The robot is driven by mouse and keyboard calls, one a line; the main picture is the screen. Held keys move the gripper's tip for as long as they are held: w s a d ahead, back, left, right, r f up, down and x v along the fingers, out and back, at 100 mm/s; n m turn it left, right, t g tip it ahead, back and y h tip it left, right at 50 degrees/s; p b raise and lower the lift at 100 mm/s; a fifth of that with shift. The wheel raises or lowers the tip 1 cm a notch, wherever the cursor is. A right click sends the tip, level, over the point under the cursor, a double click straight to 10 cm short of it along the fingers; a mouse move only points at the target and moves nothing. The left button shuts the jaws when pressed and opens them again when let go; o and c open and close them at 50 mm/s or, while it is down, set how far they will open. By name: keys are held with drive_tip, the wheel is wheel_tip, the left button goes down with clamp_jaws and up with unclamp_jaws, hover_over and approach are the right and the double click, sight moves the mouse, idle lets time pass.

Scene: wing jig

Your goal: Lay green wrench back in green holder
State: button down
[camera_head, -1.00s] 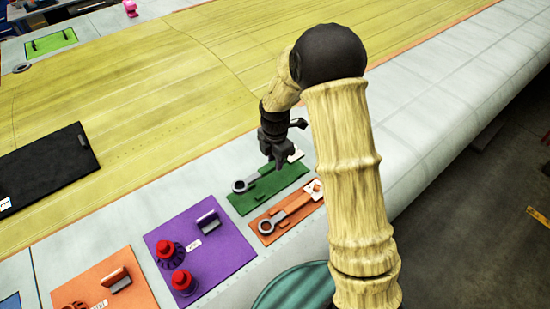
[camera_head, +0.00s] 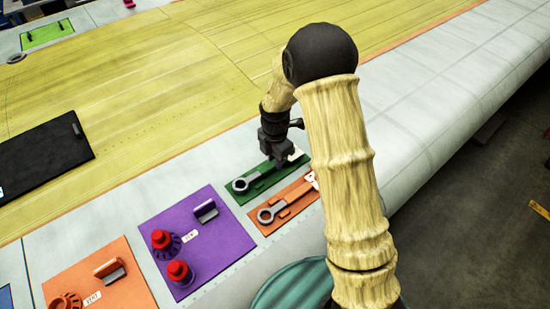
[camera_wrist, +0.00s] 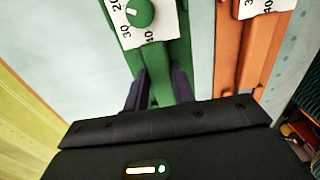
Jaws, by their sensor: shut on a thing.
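The green wrench (camera_head: 240,184) has a grey ring head and a green handle. It lies along the green holder (camera_head: 232,196) in the head view, with its ring over the holder's left end. My gripper (camera_head: 276,162) is over the holder's right half, pointing down. In the wrist view my gripper (camera_wrist: 160,95) is shut on the wrench's green handle, one dark finger on each side. A green knob and a white number scale (camera_wrist: 152,30) show beyond the fingers. Whether the wrench rests fully on the holder cannot be told, because the gripper hides the contact.
An orange holder (camera_head: 303,205) with an orange wrench (camera_head: 268,215) lies beside the green one. A purple panel (camera_head: 225,240) with red knobs is to the left, then an orange panel (camera_head: 130,285). A black mat (camera_head: 45,160) lies on the yellow wing skin.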

drive_tip(key=shift+f, duration=0.15)
idle(0.3)
drive_tip(key=shift+f+b, duration=0.4)
drive_tip(key=shift+f, duration=0.05)
drive_tip(key=c, duration=1.1)
unclamp_jaws()
wheel_tip(320, 180, up, 17)
drive_tip(key=b, duration=0.4)
drive_tip(key=shift+r, duration=0.2)
drive_tip(key=shift+w, duration=0.1)
